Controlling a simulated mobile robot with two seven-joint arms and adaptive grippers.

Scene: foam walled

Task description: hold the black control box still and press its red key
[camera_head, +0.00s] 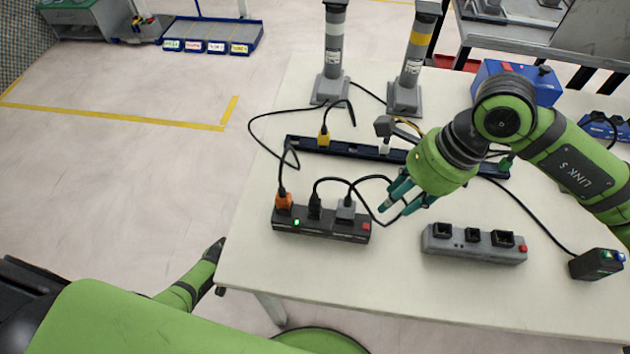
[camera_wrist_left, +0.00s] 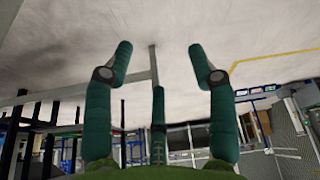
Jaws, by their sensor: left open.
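The black control box (camera_head: 318,227) lies on the table near its front left. It is a long strip with a red key (camera_head: 366,226) at its right end, a lit green light near its left end, and orange, black and grey plugs along its back. My right gripper (camera_head: 393,208) hangs above the table, behind and right of the red key, its teal fingers pointing down and apart from the box; their spread is unclear. My left gripper (camera_wrist_left: 160,52) is open and empty in the left wrist view, with floor beyond it. Its fingers are not clear in the head view.
A grey strip (camera_head: 470,245) with its own red key stands to the right. A small black box (camera_head: 597,264) with green and blue keys lies farther right. A long dark rail (camera_head: 350,148), two posts and a blue box (camera_head: 530,85) stand behind. Loose cables loop around the control box.

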